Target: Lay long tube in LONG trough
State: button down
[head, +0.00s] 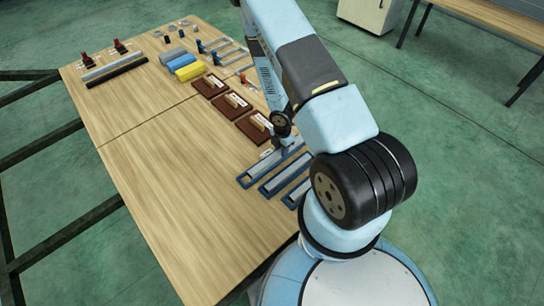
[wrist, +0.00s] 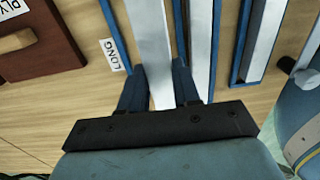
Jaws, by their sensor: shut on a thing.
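My gripper (wrist: 158,72) is shut on a long pale grey tube (wrist: 150,35), which runs up the wrist view between the two blue fingers. A white LONG label (wrist: 113,54) lies on the table left of the tube.
Another blue trough (wrist: 239,45) lies further right. A brown board with a PLY label (wrist: 45,55) is at the left. Brown boards (head: 231,104), a yellow block (head: 190,71) and blue block (head: 181,61) lie further back. The table's front left (head: 190,190) is clear.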

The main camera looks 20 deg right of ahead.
aim_at(274, 155)
jog(key=w+f, duration=0.1)
jog(key=w+a+f, duration=0.1)
jog(key=f, duration=0.1)
jog(key=w+a+f, duration=0.1)
jog(key=shift+f, duration=1.7)
jog(key=c, duration=0.8)
grip_release()
notch_tip(274, 155, up, 12)
